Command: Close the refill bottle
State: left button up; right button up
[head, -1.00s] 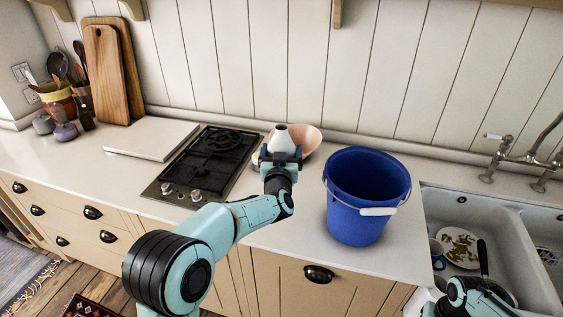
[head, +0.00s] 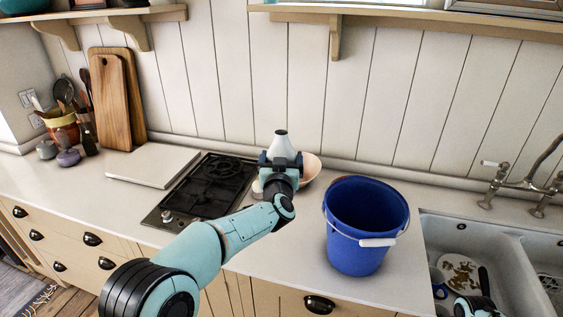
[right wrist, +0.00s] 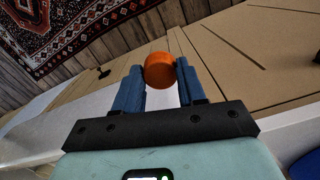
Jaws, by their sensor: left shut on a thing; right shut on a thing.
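The refill bottle (head: 281,145) is white with a narrow dark-rimmed neck. It stands upright in my left gripper (head: 280,162), which is shut around its body above the counter, in front of a pinkish bowl. The bottle's neck top shows no cap on it. My right gripper (right wrist: 160,80) is shut on a round orange cap (right wrist: 160,70), held between the blue fingertips in the right wrist view. In the head view only part of my right arm shows at the lower right edge; its fingers are hidden there.
A blue bucket (head: 364,235) with a white-gripped handle stands on the counter (head: 285,250) right of my left arm. The sink (head: 500,255) holds a dirty plate (head: 460,272). A stove (head: 205,185), a white board (head: 152,166) and the pinkish bowl (head: 311,168) are behind and left.

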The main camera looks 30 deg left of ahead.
pick_arm(q)
jog(key=shift+r, duration=0.15)
jog(key=o, duration=0.8)
jog(key=c, duration=0.9)
jog(key=shift+c, duration=0.2)
